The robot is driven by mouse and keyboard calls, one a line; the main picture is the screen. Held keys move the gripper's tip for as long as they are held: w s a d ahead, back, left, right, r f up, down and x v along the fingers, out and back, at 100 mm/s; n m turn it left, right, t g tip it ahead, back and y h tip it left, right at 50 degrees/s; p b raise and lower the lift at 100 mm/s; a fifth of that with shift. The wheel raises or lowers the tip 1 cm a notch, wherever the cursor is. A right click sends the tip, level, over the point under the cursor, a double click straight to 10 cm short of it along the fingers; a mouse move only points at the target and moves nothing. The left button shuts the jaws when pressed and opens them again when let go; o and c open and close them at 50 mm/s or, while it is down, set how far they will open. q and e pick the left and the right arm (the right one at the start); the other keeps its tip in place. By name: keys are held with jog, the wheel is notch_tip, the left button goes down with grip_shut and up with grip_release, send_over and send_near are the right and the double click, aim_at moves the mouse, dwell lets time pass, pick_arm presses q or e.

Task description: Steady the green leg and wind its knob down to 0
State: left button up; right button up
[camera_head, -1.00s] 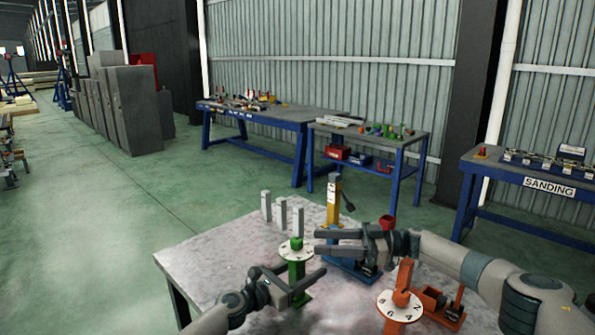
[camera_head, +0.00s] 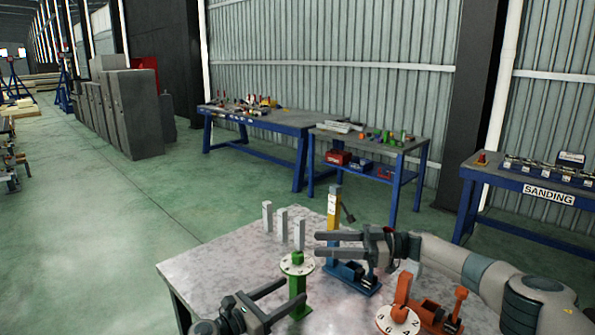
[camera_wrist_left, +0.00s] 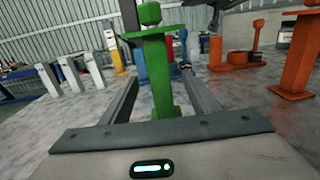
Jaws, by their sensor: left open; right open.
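The green leg (camera_head: 297,287) stands upright on the grey table, with a white dial (camera_head: 298,265) and a green knob (camera_head: 297,257) on top. In the head view my left gripper (camera_head: 298,290) reaches to the leg's post from the lower left. My right gripper (camera_head: 318,244) is open and empty, its fingertips just right of and above the knob. The dial's numbers are too small to read.
An orange leg with a numbered dial (camera_head: 398,319) stands at front right. The table's left part (camera_head: 215,270) is clear. Blue workbenches (camera_head: 262,120) stand farther back.

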pick_arm(q)
jog(key=o, duration=0.6)
jog(key=shift+c, duration=0.2)
jog(key=v, duration=1.2)
jog(key=shift+f, duration=0.1)
